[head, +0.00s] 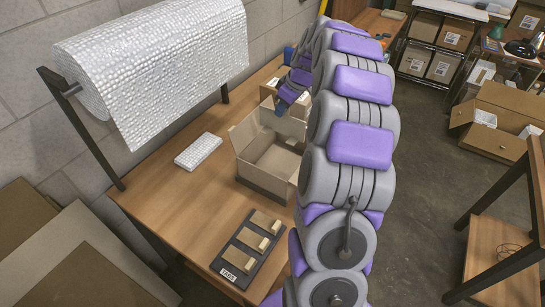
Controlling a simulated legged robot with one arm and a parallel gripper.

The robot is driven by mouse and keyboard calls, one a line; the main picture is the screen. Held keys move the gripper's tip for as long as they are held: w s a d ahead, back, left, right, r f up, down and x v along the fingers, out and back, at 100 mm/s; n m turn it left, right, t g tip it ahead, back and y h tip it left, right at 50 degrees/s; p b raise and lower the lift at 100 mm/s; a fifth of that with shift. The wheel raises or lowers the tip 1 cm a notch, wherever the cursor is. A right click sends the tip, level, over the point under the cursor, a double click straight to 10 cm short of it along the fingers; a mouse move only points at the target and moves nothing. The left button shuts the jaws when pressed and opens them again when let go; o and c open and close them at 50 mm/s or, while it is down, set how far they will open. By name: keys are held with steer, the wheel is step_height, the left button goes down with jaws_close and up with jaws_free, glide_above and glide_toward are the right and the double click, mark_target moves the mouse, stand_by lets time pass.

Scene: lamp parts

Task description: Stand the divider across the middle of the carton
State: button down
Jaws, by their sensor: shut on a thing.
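The carton (268,186) stands open on the wooden table, its flaps folded outward. Its near and left walls and part of its floor show; my arm hides its right side. My gripper (286,101) is small in view above the carton's far side, partly hidden by my arm. It is shut on a tan cardboard piece (299,107), which appears to be the divider. The piece is mostly hidden, so its tilt and whether it touches the carton cannot be told.
A bubble-wrap roll (155,60) hangs on a black frame left of the carton. A bubble-wrap pad (198,151) and a black tray (227,262) with three tan blocks lie on the table (165,200). Shelves and an open box (500,122) stand at right.

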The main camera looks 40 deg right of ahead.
step_height(320, 180, down, 18)
steer(key=b, duration=0.4)
steer(key=c, duration=1.2)
jaws_free()
steer(key=shift+c, duration=0.2)
steer(key=shift+r, duration=0.1)
